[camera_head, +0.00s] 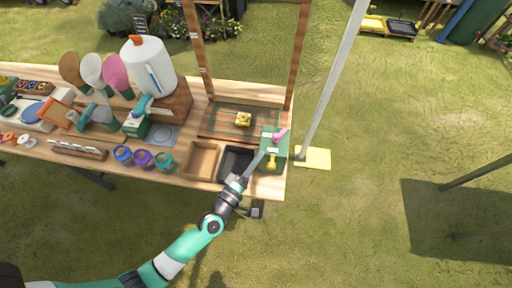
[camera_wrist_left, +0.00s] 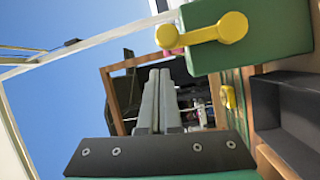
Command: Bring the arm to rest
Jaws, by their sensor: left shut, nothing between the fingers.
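My left gripper (camera_head: 258,158) reaches over the front right corner of the wooden table in the head view. Its fingers are together and empty. In the left wrist view the two grey fingers (camera_wrist_left: 157,100) lie side by side with nothing between them. The fingertips are close to a green box (camera_head: 275,146) with a yellow handle and a pink part on it; I cannot tell if they touch. In the left wrist view the green box (camera_wrist_left: 270,45) and its yellow handle (camera_wrist_left: 205,33) are to the upper right of the fingers. My right gripper is not in view.
A black tray (camera_head: 237,163) lies beneath the gripper, beside a wooden tray (camera_head: 203,159). A yellow object (camera_head: 243,119) sits on a mat behind, under a tall wooden frame (camera_head: 296,55). Several pots and tools crowd the left. A pale post (camera_head: 333,85) stands to the right.

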